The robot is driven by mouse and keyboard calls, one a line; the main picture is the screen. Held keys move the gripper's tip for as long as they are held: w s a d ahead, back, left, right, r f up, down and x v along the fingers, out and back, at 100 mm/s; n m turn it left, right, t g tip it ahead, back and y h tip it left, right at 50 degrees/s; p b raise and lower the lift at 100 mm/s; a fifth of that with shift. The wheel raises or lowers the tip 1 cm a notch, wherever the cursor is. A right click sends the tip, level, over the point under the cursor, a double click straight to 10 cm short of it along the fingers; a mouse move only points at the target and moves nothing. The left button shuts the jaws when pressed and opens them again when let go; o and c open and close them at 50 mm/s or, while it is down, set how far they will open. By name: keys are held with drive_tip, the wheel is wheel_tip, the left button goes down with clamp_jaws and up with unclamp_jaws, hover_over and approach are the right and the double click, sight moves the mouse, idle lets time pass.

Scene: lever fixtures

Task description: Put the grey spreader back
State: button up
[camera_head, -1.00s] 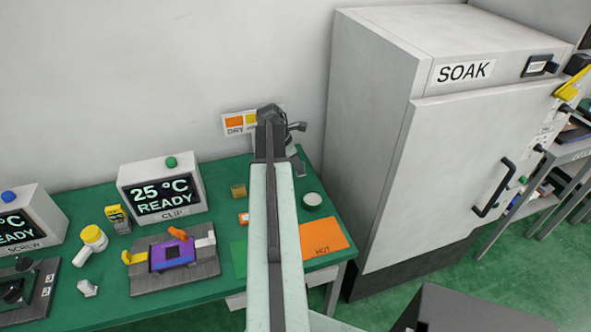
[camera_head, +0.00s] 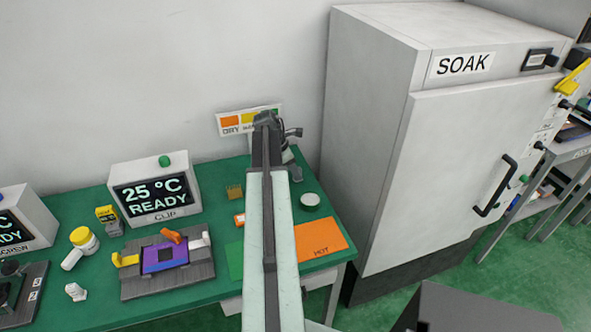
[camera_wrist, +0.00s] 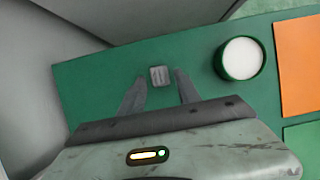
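My gripper (camera_wrist: 160,92) is open in the wrist view, its two grey fingers apart above the back right end of the green bench. A small grey block (camera_wrist: 160,76) stands on the bench just past the fingertips, centred between them, with green showing on both sides of it. It may be the grey spreader, but only its top shows and I cannot tell for sure. In the head view my arm covers part of this spot, and I cannot make out the fingertips there.
A white-topped green pot (camera_head: 310,201) and the orange HOT mat (camera_head: 318,240) are right of my arm. The CLIP display (camera_head: 156,190) and a grey fixture (camera_head: 168,264) with a purple piece stand left. The tall SOAK cabinet (camera_head: 375,130) borders the bench's right end.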

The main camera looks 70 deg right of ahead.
drive_tip(key=shift+r+p, duration=0.45)
drive_tip(key=shift+r, duration=0.05)
drive_tip(key=p+v, duration=1)
drive_tip(key=v, duration=0.1)
drive_tip(key=shift+w, duration=0.15)
drive_tip(key=shift+a+r, duration=0.1)
drive_tip(key=shift+a, duration=0.05)
